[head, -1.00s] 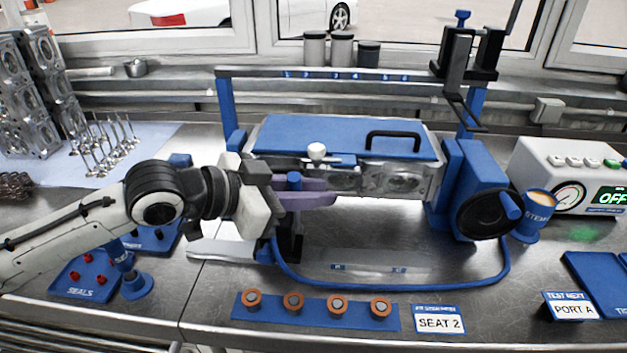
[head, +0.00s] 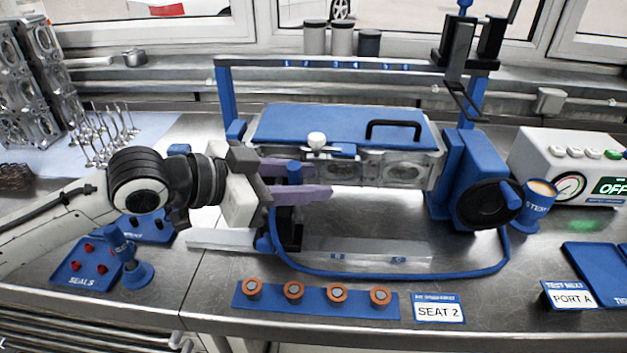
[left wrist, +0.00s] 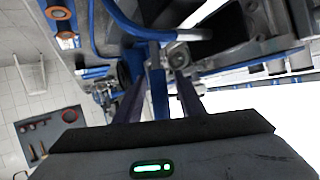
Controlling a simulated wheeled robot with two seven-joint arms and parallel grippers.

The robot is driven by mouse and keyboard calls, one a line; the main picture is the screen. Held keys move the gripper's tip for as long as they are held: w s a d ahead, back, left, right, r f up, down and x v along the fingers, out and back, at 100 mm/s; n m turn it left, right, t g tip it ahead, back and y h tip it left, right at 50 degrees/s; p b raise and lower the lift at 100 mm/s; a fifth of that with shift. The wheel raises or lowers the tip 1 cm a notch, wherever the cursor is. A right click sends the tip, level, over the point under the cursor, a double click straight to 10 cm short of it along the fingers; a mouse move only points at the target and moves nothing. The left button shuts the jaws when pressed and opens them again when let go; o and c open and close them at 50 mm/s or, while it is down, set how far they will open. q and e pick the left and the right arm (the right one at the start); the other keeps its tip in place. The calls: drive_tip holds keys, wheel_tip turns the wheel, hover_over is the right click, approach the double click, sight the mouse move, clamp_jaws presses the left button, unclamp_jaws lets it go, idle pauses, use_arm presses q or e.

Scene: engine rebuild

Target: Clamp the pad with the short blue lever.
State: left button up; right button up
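My left gripper (head: 318,178) has two purple fingers. They reach rightward on either side of an upright short blue lever (head: 294,173) at the front left of the blue rig. In the left wrist view the blue lever (left wrist: 157,75) stands between the two fingers, with gaps on both sides, so the gripper looks open around it. A blue plate (head: 340,127) with a black handle lies on top of the metal engine part (head: 395,170); I cannot tell whether it is the pad. The lever's lower end is partly hidden by the fingers. My right gripper is not in view.
A white-knobbed lever (head: 317,141) sits just above my fingers. A black handwheel (head: 487,204) is at the rig's right. A blue hose (head: 390,273) loops in front. A blue strip (head: 315,305) with several orange rings lies near the front edge.

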sight(289, 182)
use_arm(q)
drive_tip(key=v, duration=0.8)
drive_tip(key=shift+s+a+b, duration=0.2)
drive_tip(key=shift+a+b, duration=0.05)
drive_tip(key=shift+b, duration=0.1)
